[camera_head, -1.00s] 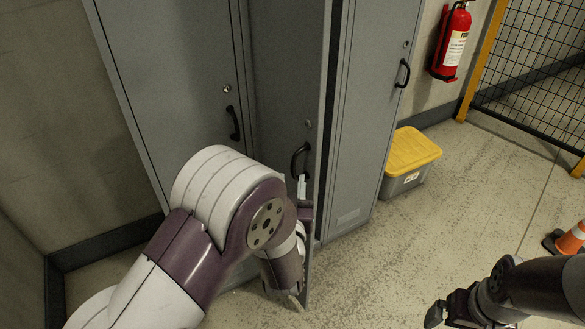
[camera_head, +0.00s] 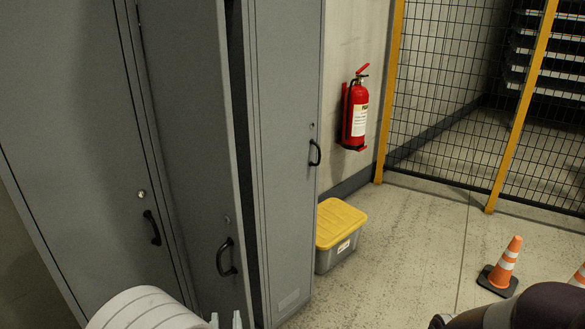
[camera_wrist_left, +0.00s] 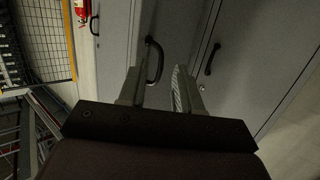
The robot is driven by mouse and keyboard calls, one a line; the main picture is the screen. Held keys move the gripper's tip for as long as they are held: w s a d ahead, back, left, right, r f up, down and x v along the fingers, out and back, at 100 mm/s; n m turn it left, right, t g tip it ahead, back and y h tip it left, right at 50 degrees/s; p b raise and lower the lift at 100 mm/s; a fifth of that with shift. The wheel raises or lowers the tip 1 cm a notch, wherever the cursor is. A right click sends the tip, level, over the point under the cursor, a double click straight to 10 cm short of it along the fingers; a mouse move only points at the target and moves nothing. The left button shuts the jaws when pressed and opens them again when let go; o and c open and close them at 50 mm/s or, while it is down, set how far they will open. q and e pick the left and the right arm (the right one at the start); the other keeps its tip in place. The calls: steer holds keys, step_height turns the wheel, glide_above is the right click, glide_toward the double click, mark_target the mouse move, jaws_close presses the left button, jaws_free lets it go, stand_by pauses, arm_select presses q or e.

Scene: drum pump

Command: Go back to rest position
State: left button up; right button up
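My left gripper (camera_head: 226,320) shows only as two pale fingertips at the bottom edge of the head view, below the middle locker's black handle (camera_head: 226,257). In the left wrist view the left gripper (camera_wrist_left: 158,88) has its two fingers apart with nothing between them. A locker handle (camera_wrist_left: 154,60) lies beyond the fingers there; I cannot tell the exact distance. The middle locker door (camera_head: 188,130) stands ajar, with a dark gap along its right edge. Of my right arm, only a dark piece shows at the bottom right of the head view; its fingers are hidden.
Grey lockers (camera_head: 70,120) fill the left. A grey bin with a yellow lid (camera_head: 338,222) stands beside them. A red fire extinguisher (camera_head: 356,112) hangs on the wall. A traffic cone (camera_head: 504,268) stands at right before a mesh fence (camera_head: 450,90). The floor between is clear.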

arm_select(q)
steer(key=s+d+f+m+g+h, duration=0.2)
steer(key=s+d+f+g+h, duration=0.15)
steer(key=d+f+g, duration=0.35)
steer(key=s+a+m+g+h, duration=0.2)
steer(key=s+g, duration=0.4)
steer(key=s, duration=0.1)
steer(key=a+r+n+g+y+p, duration=0.1)
steer(key=a+r+p, duration=0.1)
steer(key=a+r, duration=0.5)
step_height(320, 180, up, 16)
steer(key=w+p, duration=0.1)
steer(key=p, duration=1.5)
steer(key=shift+d+f, duration=0.15)
steer(key=shift+f, duration=0.1)
